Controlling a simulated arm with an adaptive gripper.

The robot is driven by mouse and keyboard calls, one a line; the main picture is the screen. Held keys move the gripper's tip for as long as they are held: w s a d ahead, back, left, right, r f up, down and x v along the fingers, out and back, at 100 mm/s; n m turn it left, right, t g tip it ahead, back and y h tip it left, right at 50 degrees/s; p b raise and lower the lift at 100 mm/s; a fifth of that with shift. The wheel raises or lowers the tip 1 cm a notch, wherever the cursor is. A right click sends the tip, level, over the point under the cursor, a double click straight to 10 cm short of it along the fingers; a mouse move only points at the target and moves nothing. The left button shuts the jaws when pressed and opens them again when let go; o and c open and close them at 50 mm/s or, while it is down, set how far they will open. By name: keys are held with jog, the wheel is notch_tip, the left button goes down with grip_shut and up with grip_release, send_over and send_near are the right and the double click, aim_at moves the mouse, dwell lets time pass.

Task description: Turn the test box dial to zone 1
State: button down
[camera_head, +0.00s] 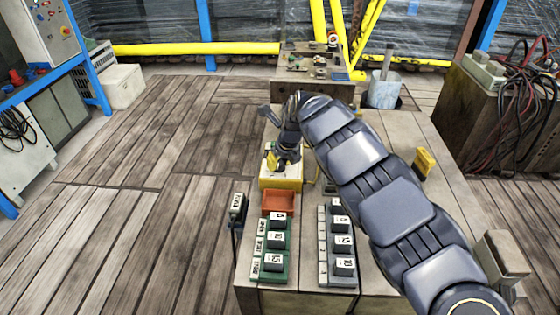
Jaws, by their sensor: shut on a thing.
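The test box (281,183) is a yellow box with a pale top, on the workbench just behind the small orange tray. My gripper (279,158) reaches down from above onto the top of the box. It is shut on the test box dial, which my fingers mostly hide. I cannot read the zone marks or tell which way the dial points at this size.
An orange tray (279,202) sits in front of the box. Two rows of numbered blocks stand nearer, on a green rack (263,268) and a grey rack (324,270). A labelled device (237,208) hangs at the bench's left edge. My arm covers the bench's right side.

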jog(key=shift+a+f+m+t+h, duration=0.15)
jog(key=shift+m+h, duration=0.25)
jog(key=shift+m, duration=0.65)
jog(key=shift+d+r+m+t+h, duration=0.15)
jog(key=shift+m+h, duration=0.25)
jog(key=shift+m, duration=0.65)
jog(key=shift+a+f, duration=0.1)
jog(key=c, duration=0.7)
grip_release()
jog(key=shift+c, duration=0.2)
jog(key=v, duration=1.2)
